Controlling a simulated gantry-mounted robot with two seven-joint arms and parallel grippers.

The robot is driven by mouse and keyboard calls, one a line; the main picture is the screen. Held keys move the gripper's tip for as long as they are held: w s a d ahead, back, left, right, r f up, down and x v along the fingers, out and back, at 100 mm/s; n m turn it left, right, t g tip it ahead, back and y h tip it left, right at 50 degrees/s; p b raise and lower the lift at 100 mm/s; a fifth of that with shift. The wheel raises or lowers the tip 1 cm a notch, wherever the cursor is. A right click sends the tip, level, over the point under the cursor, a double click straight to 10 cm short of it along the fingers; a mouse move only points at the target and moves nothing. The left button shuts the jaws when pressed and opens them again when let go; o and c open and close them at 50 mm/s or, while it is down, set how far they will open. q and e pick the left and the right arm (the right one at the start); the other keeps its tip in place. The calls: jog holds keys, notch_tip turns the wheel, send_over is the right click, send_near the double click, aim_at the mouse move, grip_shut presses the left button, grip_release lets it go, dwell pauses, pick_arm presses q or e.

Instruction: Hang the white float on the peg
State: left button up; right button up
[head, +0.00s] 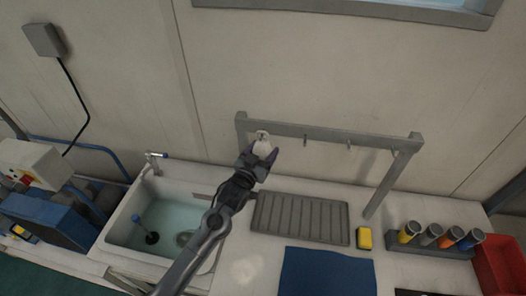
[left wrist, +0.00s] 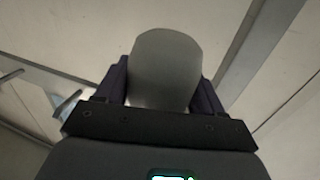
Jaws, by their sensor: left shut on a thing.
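The white float (head: 263,149) is a small pale rounded piece held up near the left end of the grey rail (head: 325,134). My left gripper (head: 260,157) is shut on it, with a finger on each side. In the left wrist view the float (left wrist: 166,68) shows large and grey-white between the two fingers (left wrist: 162,88). Pegs stick out of the rail; one peg (head: 305,141) is right of the float and another (head: 349,146) is further right. Whether the float touches a peg or the rail cannot be told. My right gripper is not in view.
A sink (head: 165,222) with water lies at the left. A grey ribbed drain tray (head: 300,218) and a blue mat (head: 328,272) lie below the rail. A yellow sponge (head: 364,238), several cylinders in a rack (head: 430,246) and a red bin (head: 500,264) stand at the right.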

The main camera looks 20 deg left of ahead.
pick_arm(q)
jog(key=o, duration=1.3)
jog(key=shift+s, duration=0.1)
jog(key=s+a+b, duration=0.1)
jog(key=s+b, duration=0.1)
jog(key=s, duration=0.8)
jog(key=s+f+g, duration=0.6)
jog(key=s+f, duration=0.9)
jog(key=s, duration=0.1)
jog(key=s+f+m+g+y, duration=0.1)
jog(key=s+f+g, duration=0.1)
jog(key=s+g, duration=1.1)
jog(key=s+r+t+p, duration=0.1)
jog(key=r+p, duration=0.3)
jog(key=p, duration=0.1)
jog(key=s+r+t+p, duration=0.1)
jog(key=r+t+p, duration=0.1)
jog(key=r+p, duration=0.2)
jog(key=s+r+t+p, duration=0.1)
jog(key=r+p, duration=0.4)
jog(key=r, duration=0.1)
jog(key=shift+s+a+r+t+p, duration=0.15)
jog(key=shift+s+a+t+p, duration=0.15)
jog(key=shift+s+p, duration=0.1)
